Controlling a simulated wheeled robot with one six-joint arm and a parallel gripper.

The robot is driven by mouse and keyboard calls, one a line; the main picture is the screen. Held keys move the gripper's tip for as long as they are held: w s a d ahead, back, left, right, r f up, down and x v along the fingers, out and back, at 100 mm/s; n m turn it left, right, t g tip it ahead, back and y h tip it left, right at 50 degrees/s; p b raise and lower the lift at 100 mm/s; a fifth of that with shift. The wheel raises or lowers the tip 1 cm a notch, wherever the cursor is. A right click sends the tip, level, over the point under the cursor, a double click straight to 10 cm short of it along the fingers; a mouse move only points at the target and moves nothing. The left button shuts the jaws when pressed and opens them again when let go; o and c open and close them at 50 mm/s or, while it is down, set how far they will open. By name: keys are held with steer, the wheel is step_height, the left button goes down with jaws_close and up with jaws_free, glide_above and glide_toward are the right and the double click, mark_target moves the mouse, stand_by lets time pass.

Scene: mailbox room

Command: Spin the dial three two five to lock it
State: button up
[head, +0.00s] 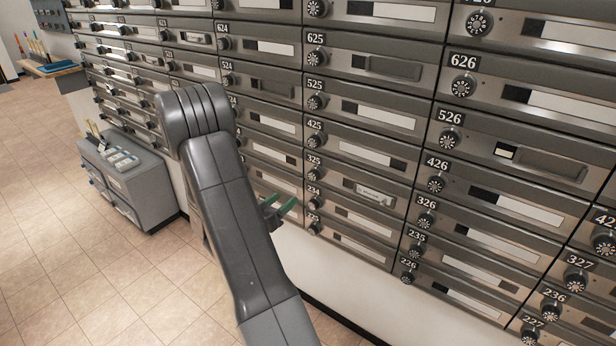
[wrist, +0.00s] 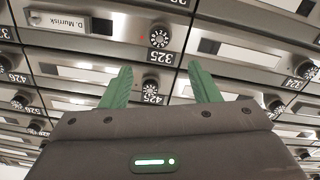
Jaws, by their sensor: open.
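The dial of box 325 (head: 314,173) is a small round black dial with white marks, under its 325 label in the head view. In the wrist view, which looks upside down, the dial (wrist: 159,37) shows near the top middle. A small red mark sits just left of it. My gripper (head: 279,203) has green fingers and is in front of the boxes, left of the dial in the head view. In the wrist view my gripper (wrist: 160,78) is open and empty. Its fingertips are apart, below the 325 dial in the picture, with the 425 dial (wrist: 150,83) showing between them.
A name plate (wrist: 57,19) reading D. Murrisk is on the door beside the 325 dial. Similar dials surround it closely, including 525 (head: 315,102) and 326 (head: 426,220). A grey cabinet (head: 150,190) stands at left. The tiled floor at left is clear.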

mark_target(312, 178)
steer(key=x, duration=1.3)
steer(key=shift+s+p, duration=0.1)
steer(key=shift+p, duration=0.25)
steer(key=shift+c, duration=0.3)
steer(key=c, duration=0.9)
